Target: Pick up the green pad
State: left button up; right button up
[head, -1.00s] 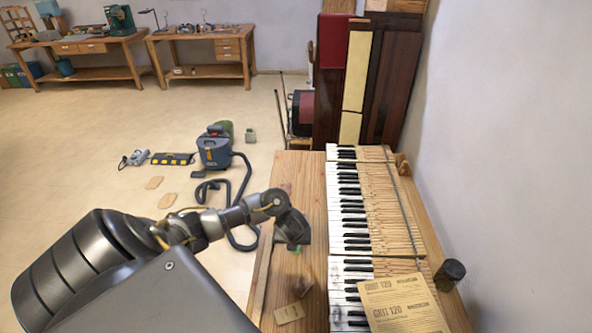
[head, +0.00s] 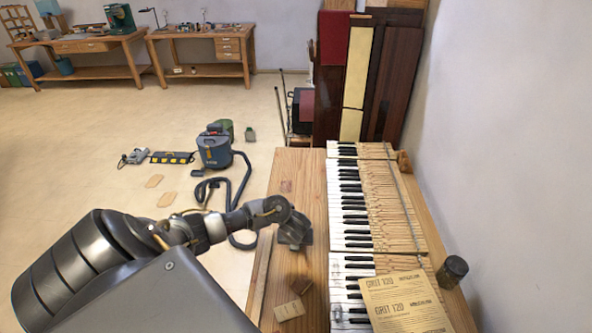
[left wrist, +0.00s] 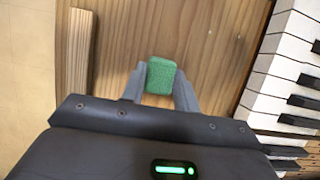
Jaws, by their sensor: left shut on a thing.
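The green pad (left wrist: 162,74) is a small rough-textured block. In the left wrist view it sits between the two grey fingers of my left gripper (left wrist: 159,88), which are shut on it. In the head view my left gripper (head: 296,238) is over the wooden bench top (head: 290,190), left of the piano keys, and I cannot make out the pad there. The height of the pad above the wood is hard to tell. My right gripper is not in view.
Piano keys (head: 350,215) run along the bench to the right. Grit 120 sandpaper sheets (head: 405,305) lie over the near keys, with a dark cylinder (head: 453,270) beside them. A small tan block (head: 289,310) lies near the front. A wood strip (head: 260,275) lines the left edge.

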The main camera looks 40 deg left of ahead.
pick_arm(q)
jog(key=shift+c, duration=0.6)
jog(key=shift+r, duration=0.45)
notch_tip(320, 180, up, 3)
jog(key=shift+f+p, duration=0.15)
jog(key=shift+p, duration=0.7)
jog(key=s+a+r+p, duration=0.1)
jog(key=s+r+p, duration=0.4)
jog(key=s+r, duration=0.4)
jog(key=s, duration=0.5)
jog(key=shift+a+r, duration=0.2)
